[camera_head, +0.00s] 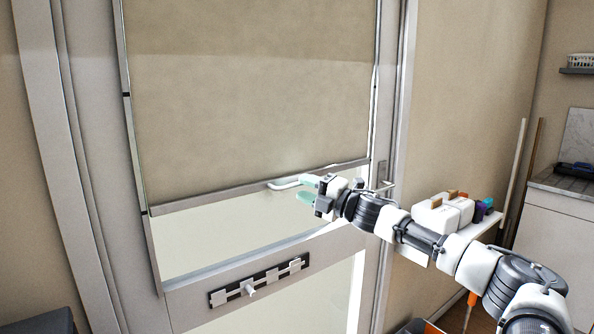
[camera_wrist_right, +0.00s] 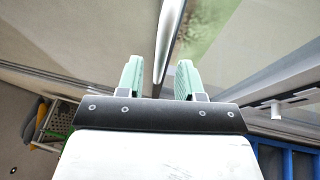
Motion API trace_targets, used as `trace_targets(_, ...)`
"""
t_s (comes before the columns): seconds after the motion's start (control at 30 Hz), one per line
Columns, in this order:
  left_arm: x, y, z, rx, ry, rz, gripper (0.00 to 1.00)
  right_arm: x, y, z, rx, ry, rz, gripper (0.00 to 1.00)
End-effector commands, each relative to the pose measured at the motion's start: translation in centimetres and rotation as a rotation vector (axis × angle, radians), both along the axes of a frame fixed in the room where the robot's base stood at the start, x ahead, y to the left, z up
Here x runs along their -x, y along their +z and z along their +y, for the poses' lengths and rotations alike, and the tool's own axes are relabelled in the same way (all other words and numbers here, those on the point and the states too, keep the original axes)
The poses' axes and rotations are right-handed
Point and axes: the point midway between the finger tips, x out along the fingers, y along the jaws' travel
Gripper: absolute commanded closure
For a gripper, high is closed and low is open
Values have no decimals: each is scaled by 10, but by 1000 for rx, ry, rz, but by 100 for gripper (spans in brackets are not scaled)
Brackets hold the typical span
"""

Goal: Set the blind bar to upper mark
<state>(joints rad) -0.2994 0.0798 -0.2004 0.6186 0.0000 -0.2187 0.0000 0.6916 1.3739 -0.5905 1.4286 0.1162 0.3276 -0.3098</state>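A beige blind (camera_head: 250,90) hangs over a door window, with a grey blind bar (camera_head: 215,197) along its lower edge. A pale handle (camera_head: 285,185) sticks out from the bar right of its middle. Dark marks show on the left window frame: an upper mark (camera_head: 126,94) and a lower mark (camera_head: 144,213). The bar's left end is close to the lower one. My right gripper (camera_head: 304,190) is open at the handle. In the right wrist view, a silver bar (camera_wrist_right: 168,45) runs between its two green fingers (camera_wrist_right: 158,78); contact is not clear. My left gripper is not in view.
A door lever (camera_head: 388,186) is just right of the right gripper. A plate with a small knob (camera_head: 251,290) is on the door below the window. A small shelf (camera_head: 483,226) with white containers stands right, behind my right arm.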

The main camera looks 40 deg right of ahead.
Motion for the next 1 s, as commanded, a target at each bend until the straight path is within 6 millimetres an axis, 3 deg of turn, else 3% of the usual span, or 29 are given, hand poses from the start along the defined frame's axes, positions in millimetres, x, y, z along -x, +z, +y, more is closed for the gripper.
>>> trace_targets(0.03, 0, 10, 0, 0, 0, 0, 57, -7, 7, 3, -4, 1, -3, 64)
trace_targets(0.23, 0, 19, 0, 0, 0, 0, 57, -23, 6, 7, -2, -1, -2, 64)
trace_targets(0.6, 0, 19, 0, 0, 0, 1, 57, -28, 4, 8, 1, 0, 1, 64)
trace_targets(0.63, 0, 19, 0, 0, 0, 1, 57, -28, 4, 8, 1, 0, 1, 65)
trace_targets(0.87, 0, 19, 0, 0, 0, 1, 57, -28, 4, 8, 0, 0, 1, 100)
trace_targets(1.0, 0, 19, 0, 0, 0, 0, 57, -27, 4, 8, 0, 0, 1, 100)
